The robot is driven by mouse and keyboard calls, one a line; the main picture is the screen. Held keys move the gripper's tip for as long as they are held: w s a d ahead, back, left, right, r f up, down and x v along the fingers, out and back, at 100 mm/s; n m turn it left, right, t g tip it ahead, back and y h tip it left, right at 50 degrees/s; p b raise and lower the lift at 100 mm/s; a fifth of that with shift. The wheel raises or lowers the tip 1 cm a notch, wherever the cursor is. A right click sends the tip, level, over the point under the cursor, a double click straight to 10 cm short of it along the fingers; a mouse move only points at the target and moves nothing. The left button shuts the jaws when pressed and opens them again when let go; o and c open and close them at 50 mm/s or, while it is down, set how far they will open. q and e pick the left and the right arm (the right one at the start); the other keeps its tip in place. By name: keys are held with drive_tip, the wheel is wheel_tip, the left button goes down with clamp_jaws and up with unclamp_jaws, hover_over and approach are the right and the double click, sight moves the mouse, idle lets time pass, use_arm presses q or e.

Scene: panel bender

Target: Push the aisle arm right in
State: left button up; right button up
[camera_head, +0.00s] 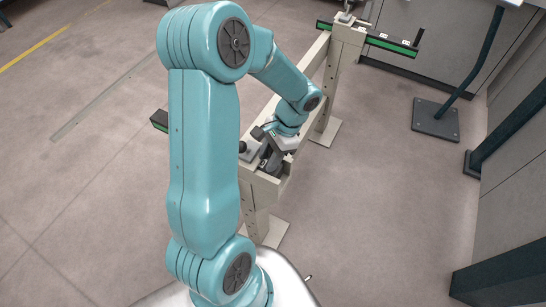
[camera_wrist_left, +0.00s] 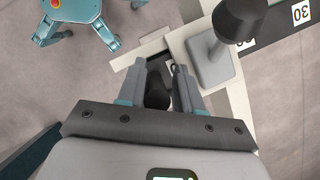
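My left gripper (camera_head: 268,158) is down at the near end of a beige beam (camera_head: 304,63), and its fingers are partly hidden by its wrist. In the left wrist view its two grey fingers (camera_wrist_left: 168,72) stand a little apart with a dark rounded piece (camera_wrist_left: 157,92) between them. I cannot tell whether they press on it. A black-and-green arm (camera_head: 159,121) sticks out to the left of the beam, mostly hidden behind my arm. A black knob (camera_head: 243,147) sits beside the gripper. My right gripper is not in view.
A second black-and-green arm (camera_head: 392,45) crosses the beam's far end. A dark post on a base plate (camera_head: 435,120) and grey machine panels (camera_head: 515,190) stand at the right. The floor (camera_head: 80,170) at the left is clear. The wrist view shows a scale (camera_wrist_left: 300,13) marked 30.

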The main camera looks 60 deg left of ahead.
use_arm(q)
drive_tip(key=shift+o, duration=0.8)
drive_tip(key=shift+s+a, duration=0.15)
drive_tip(key=p+v, duration=0.1)
drive_tip(key=v, duration=1.5)
drive_tip(key=shift+r+p, duration=0.2)
drive_tip(key=shift+p, duration=0.2)
